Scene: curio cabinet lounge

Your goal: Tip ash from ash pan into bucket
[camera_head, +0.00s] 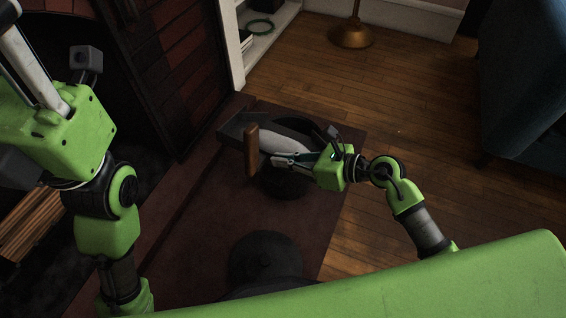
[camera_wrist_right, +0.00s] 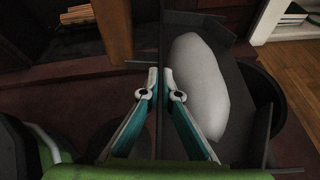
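The dark ash pan (camera_head: 243,126) has a brown wooden handle (camera_head: 252,152) and holds a pale grey heap of ash (camera_head: 284,137). In the right wrist view the ash (camera_wrist_right: 199,85) lies as one long mound beside the pan's wall. My right gripper (camera_head: 278,160) is shut on that wall, which runs between its fingertips (camera_wrist_right: 161,76). The dark bucket (camera_head: 287,184) shows below the pan, mostly covered by it. Its rim also shows in the right wrist view (camera_wrist_right: 279,100). My left gripper (camera_head: 33,70) is at the upper left, partly cut off; its fingertips are unclear.
A brick fireplace (camera_head: 190,70) with stacked logs (camera_head: 30,222) is on the left. A white shelf (camera_head: 262,40) stands behind the pan. A brass stand (camera_head: 352,36) and blue armchair (camera_head: 525,90) are at the right. The wooden floor (camera_head: 430,110) between is clear.

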